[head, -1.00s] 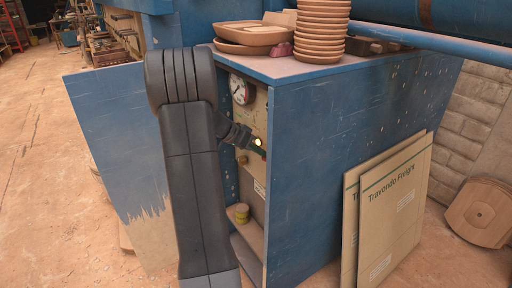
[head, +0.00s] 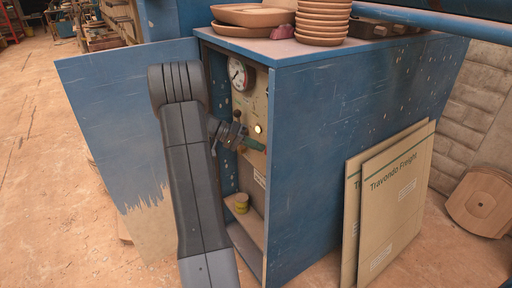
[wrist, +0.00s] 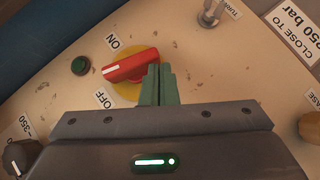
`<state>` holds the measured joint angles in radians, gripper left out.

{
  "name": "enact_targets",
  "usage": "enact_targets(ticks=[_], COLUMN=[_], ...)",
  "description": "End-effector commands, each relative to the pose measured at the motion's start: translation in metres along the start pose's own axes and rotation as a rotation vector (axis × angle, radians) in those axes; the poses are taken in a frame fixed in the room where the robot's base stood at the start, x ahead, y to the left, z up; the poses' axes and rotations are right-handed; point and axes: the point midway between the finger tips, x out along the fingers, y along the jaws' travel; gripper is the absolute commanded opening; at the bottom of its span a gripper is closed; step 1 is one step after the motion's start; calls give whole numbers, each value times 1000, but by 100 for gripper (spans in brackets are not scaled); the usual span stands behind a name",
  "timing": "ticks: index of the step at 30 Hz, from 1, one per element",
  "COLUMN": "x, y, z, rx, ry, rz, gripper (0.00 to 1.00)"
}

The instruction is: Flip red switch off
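The red switch (wrist: 130,66) is a bar-shaped handle on a yellow disc (wrist: 127,92), set in a beige panel. Its white-marked end points left in the wrist view, between the ON label (wrist: 113,41) and the OFF label (wrist: 103,98). My gripper (wrist: 158,72) has its green fingers together with nothing between them. The fingertips overlap the right end of the red handle in the wrist view; I cannot tell whether they touch it. In the head view my gripper (head: 256,145) reaches into the blue cabinet (head: 355,140) at the panel, and the red switch cannot be made out.
Near the switch are a green button (wrist: 81,65), a metal toggle (wrist: 211,12), a dark knob (wrist: 20,155) and a brown knob (wrist: 310,127). A gauge (head: 239,74) and a lit lamp (head: 258,128) are on the panel. The open cabinet door (head: 120,110) stands left of my arm.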

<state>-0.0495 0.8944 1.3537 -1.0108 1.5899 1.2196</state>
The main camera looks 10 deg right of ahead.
Motion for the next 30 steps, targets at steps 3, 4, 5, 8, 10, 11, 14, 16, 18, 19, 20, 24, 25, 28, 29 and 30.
enact_targets(ticks=[3,4,5,8,10,11,14,16,18,19,20,24,25,28,29,30], x=[4,4,5,6,7,7,8,8,8,8,8,8,8,8,8,8], y=[-5,-5,-6,-7,-7,-7,-8,-8,-8,-7,-7,-7,-7,-7,-7,-7], z=[4,4,4,6,7,7,8,8,8,8,8,8,8,8,8,8], rx=[0,0,0,0,0,0,1,1,1,1,1,1,1,1,1,1], ry=[-1,-1,-1,-1,-1,-1,-1,-1,-1,-1,-1,-1,-1,-1,-1,-1], rz=[0,0,0,0,-1,0,-1,-1,-1,-1,-1,-1,-1,-1,-1,-1], gripper=[0,0,0,0,0,0,0,0,0,0,0,0,0,0,0,0])
